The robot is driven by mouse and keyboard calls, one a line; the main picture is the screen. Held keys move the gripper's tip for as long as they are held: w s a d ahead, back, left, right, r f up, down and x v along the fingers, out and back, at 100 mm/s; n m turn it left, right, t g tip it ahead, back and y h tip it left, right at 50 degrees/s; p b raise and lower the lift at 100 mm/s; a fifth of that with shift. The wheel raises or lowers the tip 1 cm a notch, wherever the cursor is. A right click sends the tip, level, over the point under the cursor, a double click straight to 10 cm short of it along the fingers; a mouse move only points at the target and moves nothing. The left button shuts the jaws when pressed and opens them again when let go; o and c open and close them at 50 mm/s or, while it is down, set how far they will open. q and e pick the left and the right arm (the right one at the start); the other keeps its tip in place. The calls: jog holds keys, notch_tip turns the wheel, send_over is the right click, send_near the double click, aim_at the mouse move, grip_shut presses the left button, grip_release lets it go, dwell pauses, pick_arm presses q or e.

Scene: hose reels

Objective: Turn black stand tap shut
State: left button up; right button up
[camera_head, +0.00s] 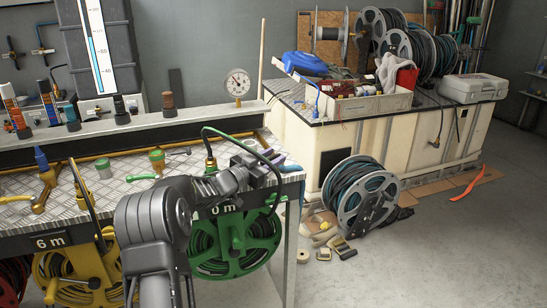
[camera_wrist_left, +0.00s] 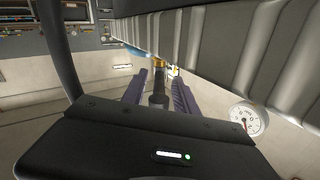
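My left gripper (camera_head: 262,160) is over the front right corner of the metal bench, above the green hose reel. In the left wrist view its two fingers (camera_wrist_left: 159,92) are apart. A dark upright cylinder (camera_wrist_left: 158,98) with a brass-coloured collar (camera_wrist_left: 159,63) shows between them; I cannot tell whether they touch it. A blue piece (camera_wrist_left: 136,51) shows just beyond. A blue handle-like part (camera_head: 291,168) pokes out past the gripper in the head view. I cannot tell which of these parts belongs to the black stand tap; the gripper hides much of that spot. My right gripper is not in view.
The green reel (camera_head: 235,243) and yellow reel (camera_head: 75,272) hang at the bench front. A dial gauge (camera_head: 238,83) stands behind. Open floor (camera_head: 440,255) lies to the right.

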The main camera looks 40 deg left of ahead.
pick_arm(q)
jog(key=s, duration=0.7)
jog(key=shift+a, duration=0.35)
